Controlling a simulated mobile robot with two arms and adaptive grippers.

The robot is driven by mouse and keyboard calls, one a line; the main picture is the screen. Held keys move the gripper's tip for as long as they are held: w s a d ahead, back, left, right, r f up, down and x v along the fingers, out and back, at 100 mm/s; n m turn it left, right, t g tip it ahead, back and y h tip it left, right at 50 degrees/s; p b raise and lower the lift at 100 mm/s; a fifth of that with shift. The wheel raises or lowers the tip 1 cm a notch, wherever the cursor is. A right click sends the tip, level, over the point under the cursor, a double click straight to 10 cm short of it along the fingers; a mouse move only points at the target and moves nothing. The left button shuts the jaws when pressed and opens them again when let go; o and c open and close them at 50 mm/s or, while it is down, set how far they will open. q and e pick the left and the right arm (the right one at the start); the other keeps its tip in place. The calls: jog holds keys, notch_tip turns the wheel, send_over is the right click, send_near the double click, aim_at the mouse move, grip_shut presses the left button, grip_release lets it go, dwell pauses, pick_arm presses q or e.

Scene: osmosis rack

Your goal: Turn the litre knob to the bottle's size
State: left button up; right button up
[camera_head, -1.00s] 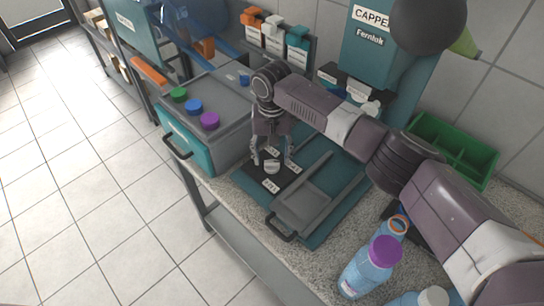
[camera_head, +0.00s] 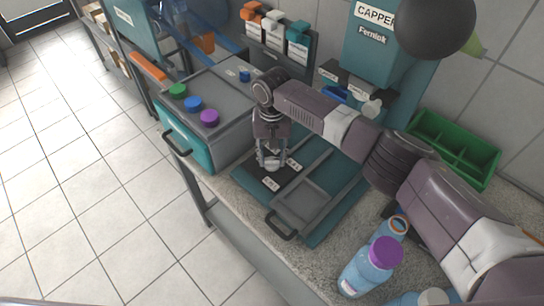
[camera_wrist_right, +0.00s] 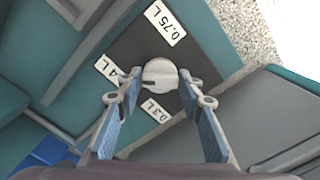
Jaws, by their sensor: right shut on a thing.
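The pale round litre knob (camera_wrist_right: 160,75) sits on a dark plate with white labels: "0.75 L" (camera_wrist_right: 165,25), "0.3 L" (camera_wrist_right: 155,110) and a partly hidden one ending in "4 L" (camera_wrist_right: 110,69). My right gripper (camera_head: 270,161) points down over the plate and is shut on the knob, one finger on each side (camera_wrist_right: 161,82). A blue bottle with a purple cap (camera_head: 368,268) stands upright on the counter. My left gripper is not in view.
A grey tray with a black handle (camera_head: 301,203) lies beside the plate. A teal box with green, blue and purple buttons (camera_head: 185,138) stands left. A green divided bin (camera_head: 455,148) and the teal capper (camera_head: 385,55) are behind. Other bottles stand at the front right.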

jog(key=shift+r+n, duration=0.1)
jog(key=shift+n, duration=0.2)
jog(key=n+p, duration=0.1)
jog(key=n, duration=0.2)
jog(key=shift+n, duration=0.3)
jog(key=n, duration=0.4)
jog(key=shift+n, duration=0.3)
jog(key=n, duration=0.4)
jog(key=shift+n+p, duration=0.3)
jog(key=shift+w+n, duration=0.1)
jog(key=shift+n, duration=2.1)
jog(key=o, duration=1.2)
jog(key=shift+c, duration=0.2)
